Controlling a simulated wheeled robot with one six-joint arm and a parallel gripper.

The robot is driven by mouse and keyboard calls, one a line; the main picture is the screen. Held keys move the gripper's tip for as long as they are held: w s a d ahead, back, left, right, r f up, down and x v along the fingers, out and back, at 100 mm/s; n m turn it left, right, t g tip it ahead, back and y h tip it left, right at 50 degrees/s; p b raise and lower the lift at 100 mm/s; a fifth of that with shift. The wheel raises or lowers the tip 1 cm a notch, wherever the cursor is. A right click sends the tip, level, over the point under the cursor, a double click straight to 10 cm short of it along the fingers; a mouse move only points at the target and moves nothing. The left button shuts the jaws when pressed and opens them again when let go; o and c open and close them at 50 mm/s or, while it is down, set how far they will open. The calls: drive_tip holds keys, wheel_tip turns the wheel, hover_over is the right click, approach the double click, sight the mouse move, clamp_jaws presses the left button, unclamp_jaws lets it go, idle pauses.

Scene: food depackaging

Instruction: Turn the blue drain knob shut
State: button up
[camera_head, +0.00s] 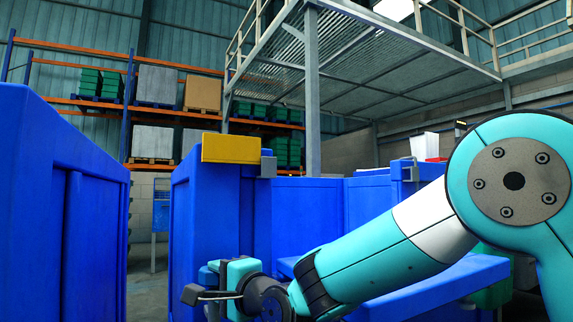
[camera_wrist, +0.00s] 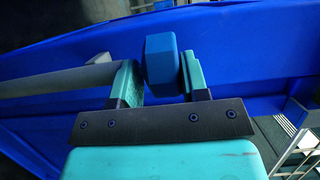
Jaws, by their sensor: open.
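The blue drain knob (camera_wrist: 161,64) is in the wrist view, between the two teal fingers of my gripper (camera_wrist: 158,72). The jaws are open around it. The left finger is very close to the knob and a narrow gap shows at the right finger; I cannot tell whether either touches. A grey pipe (camera_wrist: 60,82) comes in from the left and passes behind the left finger; its join to the knob is hidden. In the head view my gripper (camera_head: 238,274) is low, against a blue tank (camera_head: 205,220), and the knob is hard to make out there.
A blue wall (camera_wrist: 240,45) stands close behind the knob. In the head view a large blue cabinet (camera_head: 60,200) is at left and a yellow box (camera_head: 231,148) sits on top of the tank. Shelves and a metal platform (camera_head: 360,55) are farther back.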

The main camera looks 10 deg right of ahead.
drive_tip(key=p+v, duration=0.3)
drive_tip(key=v, duration=1.3)
drive_tip(key=s+r+n+g+p, duration=0.3)
drive_tip(key=r+p, duration=0.6)
drive_tip(key=p, duration=0.3)
drive_tip(key=s+r+n+g+h+p, duration=0.1)
drive_tip(key=s+r+n+g+p, duration=0.3)
drive_tip(key=r+p, duration=0.6)
drive_tip(key=shift+s+a+n+p, duration=0.4)
drive_tip(key=shift+s+n+p, duration=0.15)
drive_tip(key=shift+n+p, duration=0.5)
drive_tip(key=shift+r, duration=0.15)
